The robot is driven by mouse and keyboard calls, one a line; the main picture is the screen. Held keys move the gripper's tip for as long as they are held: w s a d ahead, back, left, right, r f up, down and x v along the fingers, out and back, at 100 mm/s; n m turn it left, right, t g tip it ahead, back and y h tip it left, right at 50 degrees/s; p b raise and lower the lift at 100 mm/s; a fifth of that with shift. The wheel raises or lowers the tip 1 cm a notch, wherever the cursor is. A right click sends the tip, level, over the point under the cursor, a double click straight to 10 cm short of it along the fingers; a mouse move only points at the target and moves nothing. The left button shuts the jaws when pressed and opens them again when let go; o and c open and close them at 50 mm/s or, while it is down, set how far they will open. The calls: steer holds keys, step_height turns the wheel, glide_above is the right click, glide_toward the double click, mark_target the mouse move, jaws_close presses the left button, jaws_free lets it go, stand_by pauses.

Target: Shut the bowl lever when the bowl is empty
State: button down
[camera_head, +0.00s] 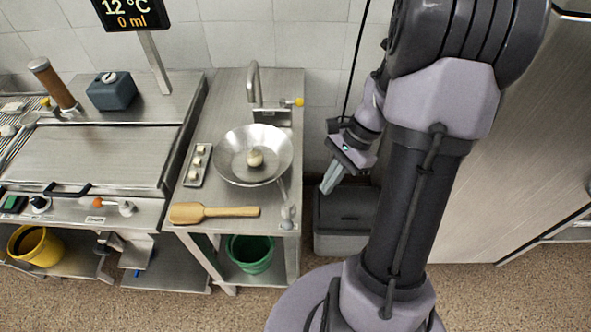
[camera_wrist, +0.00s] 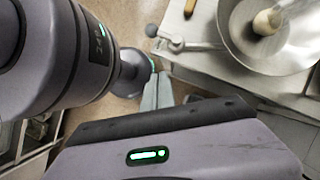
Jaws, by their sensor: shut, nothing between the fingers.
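A wide metal bowl (camera_head: 228,167) sits on the steel counter, and a pale rounded lump (camera_head: 255,157) lies in it. I see no liquid in the bowl. In the wrist view the bowl (camera_wrist: 250,58) is at the upper right, with the lump (camera_wrist: 266,21) inside. A grey rod with a round knob (camera_wrist: 177,44), seemingly the bowl lever, reaches out from the bowl's side. The knob (camera_head: 288,213) shows near the counter's front right corner in the head view. My gripper (camera_head: 327,188) is shut and empty, to the right of the counter and apart from the lever.
A display (camera_head: 132,14) reads 12 °C and 0 ml. A tap (camera_head: 254,85) with a yellow-tipped handle stands behind the bowl. A wooden spatula (camera_head: 225,212) and a small tray (camera_head: 198,164) lie nearby. A green bucket (camera_head: 250,255) is underneath. A grey bin (camera_head: 344,220) stands at right.

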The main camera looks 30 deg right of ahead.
mark_target(288, 217)
steer(key=a+f+b, duration=0.5)
steer(key=a+f, duration=0.2)
steer(key=shift+a+f, duration=0.1)
steer(key=shift+a, duration=0.3)
